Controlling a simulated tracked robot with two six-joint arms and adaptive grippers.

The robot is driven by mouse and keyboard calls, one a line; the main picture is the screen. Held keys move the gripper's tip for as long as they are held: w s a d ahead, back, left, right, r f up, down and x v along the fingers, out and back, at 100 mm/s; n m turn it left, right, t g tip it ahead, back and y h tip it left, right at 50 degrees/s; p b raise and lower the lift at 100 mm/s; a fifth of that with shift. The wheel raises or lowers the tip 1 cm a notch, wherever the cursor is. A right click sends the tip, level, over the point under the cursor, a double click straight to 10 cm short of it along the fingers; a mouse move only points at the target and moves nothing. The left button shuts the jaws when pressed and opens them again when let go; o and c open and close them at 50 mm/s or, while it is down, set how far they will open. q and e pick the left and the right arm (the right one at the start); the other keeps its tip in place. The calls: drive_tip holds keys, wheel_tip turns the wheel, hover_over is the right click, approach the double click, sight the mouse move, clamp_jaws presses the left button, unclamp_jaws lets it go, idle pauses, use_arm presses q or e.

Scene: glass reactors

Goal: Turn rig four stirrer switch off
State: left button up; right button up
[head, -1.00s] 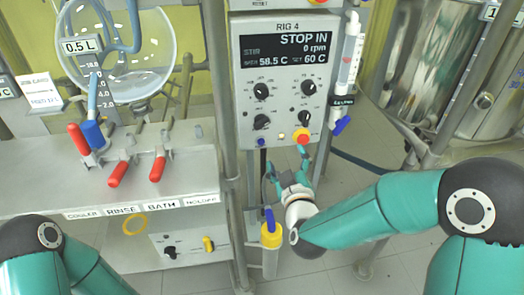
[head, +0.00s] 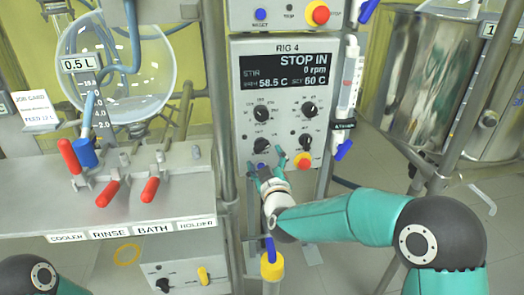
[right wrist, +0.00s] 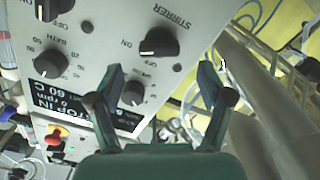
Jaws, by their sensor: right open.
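The rig four control panel (head: 285,92) stands upright, its display reading "STOP IN", 0 rpm. The stirrer switch is the lower-left black knob (head: 261,145). In the right wrist view the panel looks upside down, and the stirrer knob (right wrist: 158,42) sits under the "STIRRER" label, with ON and OFF marks beside it. The knob's bar seems to lie towards ON. My right gripper (head: 265,161) is open and empty at the panel's lower edge. In the right wrist view its fingertips (right wrist: 163,70) spread to either side below the knob, apart from it. My left gripper is out of view.
A yellow-capped tube (head: 271,267) stands below my right gripper. A bench with red-handled valves (head: 107,193) and a glass vessel (head: 125,75) is at left. A steel tank (head: 405,80) stands at right.

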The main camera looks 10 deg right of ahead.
sight(262, 149)
drive_tip(key=shift+w+a, duration=0.1)
drive_tip(key=shift+w, duration=2.55)
drive_tip(key=c, duration=1.2)
drive_tip(key=shift+o, duration=0.2)
